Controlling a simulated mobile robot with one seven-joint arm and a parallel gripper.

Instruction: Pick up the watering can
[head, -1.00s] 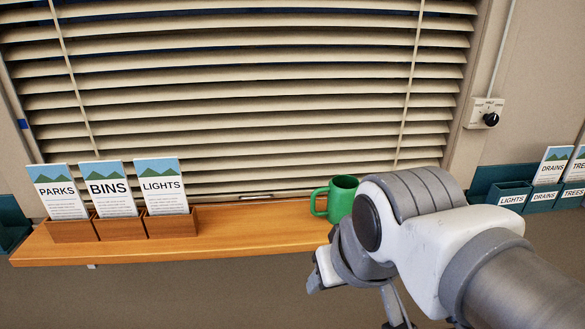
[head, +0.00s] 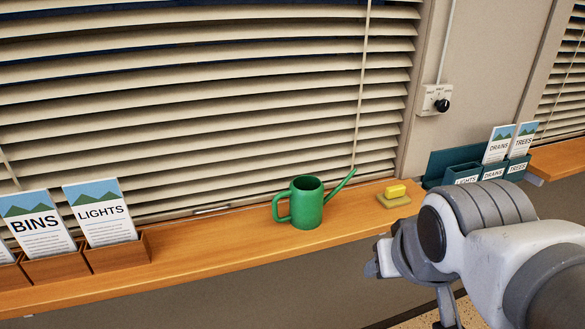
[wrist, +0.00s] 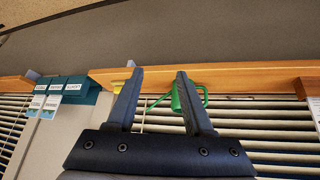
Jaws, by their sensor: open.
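The green watering can (head: 307,204) stands upright on the wooden window ledge (head: 220,240) in the head view. Its handle is on the left and its long spout points up to the right. In the wrist view, which looks upside down, the can (wrist: 177,98) shows beyond my gripper (wrist: 161,74), partly hidden by the right finger. The gripper's two fingers are apart with nothing between them, and it is clear of the can. In the head view my arm is right of the can and in front of the ledge; the fingertips are not clear there.
A yellow sponge (head: 396,190) on a small dish sits right of the spout. Wooden leaflet holders (head: 118,253) stand on the ledge at left. Blinds (head: 200,100) hang behind the ledge. Ledge between holders and can is clear.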

